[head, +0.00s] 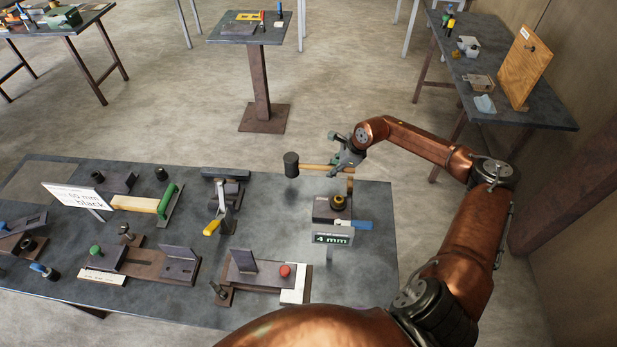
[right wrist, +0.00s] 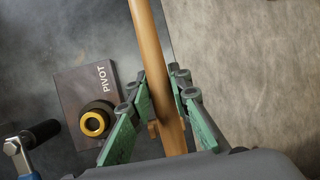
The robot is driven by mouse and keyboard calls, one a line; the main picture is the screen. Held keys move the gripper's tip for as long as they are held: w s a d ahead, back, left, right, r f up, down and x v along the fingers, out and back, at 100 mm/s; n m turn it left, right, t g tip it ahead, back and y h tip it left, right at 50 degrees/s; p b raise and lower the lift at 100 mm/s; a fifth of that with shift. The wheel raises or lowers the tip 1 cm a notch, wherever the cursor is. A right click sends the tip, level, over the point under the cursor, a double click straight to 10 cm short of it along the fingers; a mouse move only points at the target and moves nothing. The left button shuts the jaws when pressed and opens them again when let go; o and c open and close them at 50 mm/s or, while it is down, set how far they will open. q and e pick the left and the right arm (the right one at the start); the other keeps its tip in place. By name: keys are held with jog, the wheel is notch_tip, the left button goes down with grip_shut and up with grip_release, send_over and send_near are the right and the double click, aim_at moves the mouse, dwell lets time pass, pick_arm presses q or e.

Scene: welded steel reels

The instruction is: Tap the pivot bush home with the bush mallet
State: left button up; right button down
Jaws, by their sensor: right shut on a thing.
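The bush mallet has a black head (head: 291,165) and a long wooden handle (head: 318,167). My right gripper (head: 343,158) is shut on the handle and holds the mallet in the air near the table's far edge. In the right wrist view, green fingers close around the handle (right wrist: 152,60); the mallet head is out of frame there. The pivot bush (head: 338,201), a yellow ring with a dark body, stands on a dark block marked PIVOT (right wrist: 75,75), left of the handle. It also shows in the right wrist view (right wrist: 95,122). The mallet is apart from it. My left gripper is not seen.
A "4 mm" sign (head: 333,239) and a blue-handled tool (head: 352,225) are in front of the block. A yellow-handled clamp (head: 213,227) and a plate with a red knob (head: 285,270) stand left of it. The table's right end (head: 380,260) is mostly clear.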

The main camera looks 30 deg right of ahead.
jog(key=shift+r, duration=0.2)
jog(key=s+a+r+p, duration=0.9)
jog(key=s+r+p, duration=0.2)
jog(key=r, duration=0.1)
jog(key=shift+s+a, duration=0.2)
jog(key=shift+a, duration=0.2)
dwell(1.4)
dwell(0.4)
